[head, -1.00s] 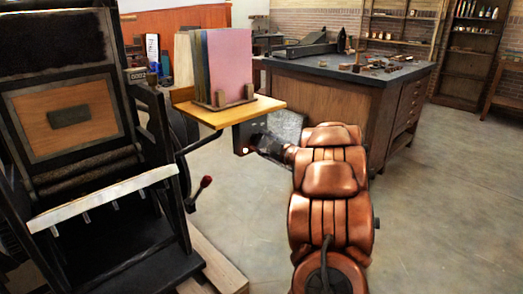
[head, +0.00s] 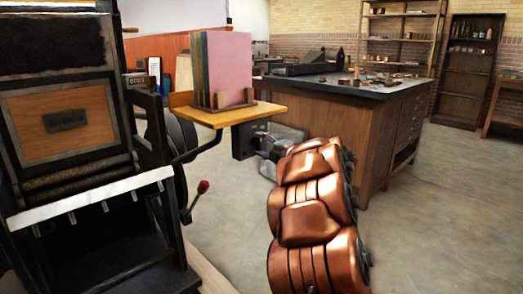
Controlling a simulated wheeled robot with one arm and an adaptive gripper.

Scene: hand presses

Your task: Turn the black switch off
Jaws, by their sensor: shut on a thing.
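A dark switch box (head: 247,140) hangs under the right end of the small wooden shelf, beside the press. My gripper (head: 265,151) is at the right side of this box, small in the head view and partly hidden behind my copper-coloured arm. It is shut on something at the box. The black switch itself is too small and too covered to make out, so its position cannot be told.
The black press (head: 65,130) fills the left, with a red-knobbed lever (head: 202,187) sticking out. Upright coloured boards (head: 222,70) stand on the wooden shelf (head: 228,115). A large wooden cabinet (head: 340,125) stands behind my arm. The floor at right is clear.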

